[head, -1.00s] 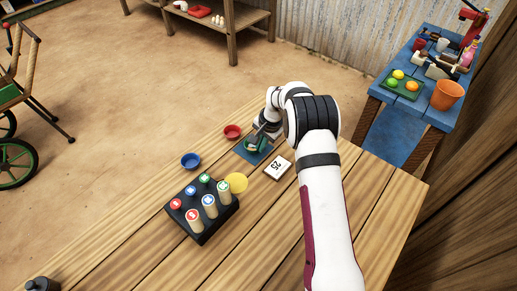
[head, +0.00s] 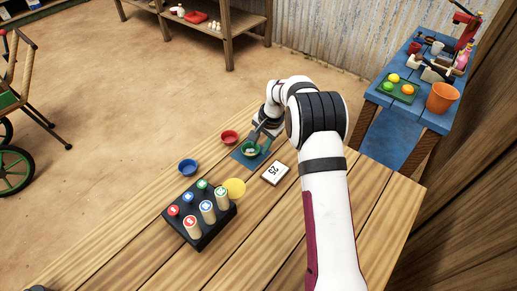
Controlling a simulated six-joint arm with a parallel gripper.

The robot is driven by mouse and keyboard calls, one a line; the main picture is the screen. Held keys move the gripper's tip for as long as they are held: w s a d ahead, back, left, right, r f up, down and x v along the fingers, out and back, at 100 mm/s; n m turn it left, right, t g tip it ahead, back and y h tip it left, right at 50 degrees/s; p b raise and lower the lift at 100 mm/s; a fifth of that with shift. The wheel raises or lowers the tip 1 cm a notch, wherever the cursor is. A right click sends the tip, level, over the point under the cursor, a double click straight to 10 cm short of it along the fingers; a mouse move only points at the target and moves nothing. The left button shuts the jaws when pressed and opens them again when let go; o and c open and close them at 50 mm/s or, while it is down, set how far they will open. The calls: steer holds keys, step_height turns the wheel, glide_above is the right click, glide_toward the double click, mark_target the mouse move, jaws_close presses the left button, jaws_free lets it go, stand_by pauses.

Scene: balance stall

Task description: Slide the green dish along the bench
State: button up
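The green dish (head: 244,152) is a small round bowl standing upright on a blue square mat (head: 265,153) on the wooden bench (head: 310,202). Something pale shows inside the dish, too small to name. My gripper (head: 256,141) reaches down at the dish's far right rim, its tips at or very near it. The fingers are small and partly merged with the wrist, so I cannot tell their spacing or whether they touch the dish.
A red bowl (head: 229,137) and a blue bowl (head: 187,167) stand to the left. A white card marked 25 (head: 275,173) lies to the right. A yellow disc (head: 234,189) and a black block of capped pegs (head: 205,234) are in front.

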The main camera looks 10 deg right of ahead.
steer(key=v, duration=1.2)
steer(key=s+a+r+n+g, duration=0.1)
steer(key=s+r, duration=0.3)
steer(key=s, duration=0.7)
steer(key=s+a+r+n, duration=0.1)
steer(key=s+r, duration=0.3)
steer(key=s, duration=0.7)
steer(key=s+f+n+g, duration=0.1)
steer(key=s+f, duration=0.2)
steer(key=s, duration=1.4)
